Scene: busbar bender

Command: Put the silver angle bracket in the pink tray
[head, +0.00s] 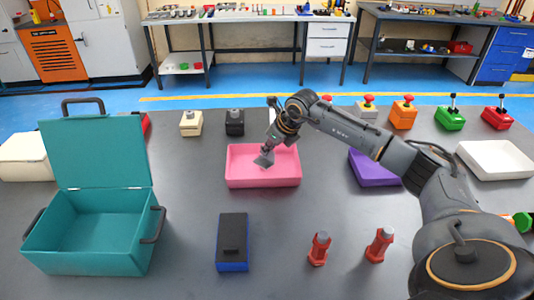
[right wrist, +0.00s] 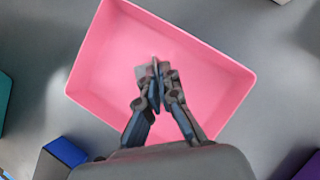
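The pink tray (head: 236,181) stands in the middle of the dark table; it also fills much of the right wrist view (right wrist: 105,45). My right gripper (head: 268,148) reaches over the tray from the right, fingers pointing down. In the right wrist view its fingertips (right wrist: 157,76) are close together on the silver angle bracket (right wrist: 140,72), which shows as a thin grey plate between and beside them. In the head view the bracket (head: 263,160) hangs tilted at the fingertips, within the tray's outline. I cannot tell if it touches the tray floor. My left gripper is not in view.
An open teal box (head: 95,245) stands at left, a blue-and-black block (head: 232,241) in front of the tray. Red posts (head: 319,249) stand front right. A purple tray (head: 372,170) and white tray (head: 496,160) lie at right. Button and switch boxes (head: 404,113) line the back.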

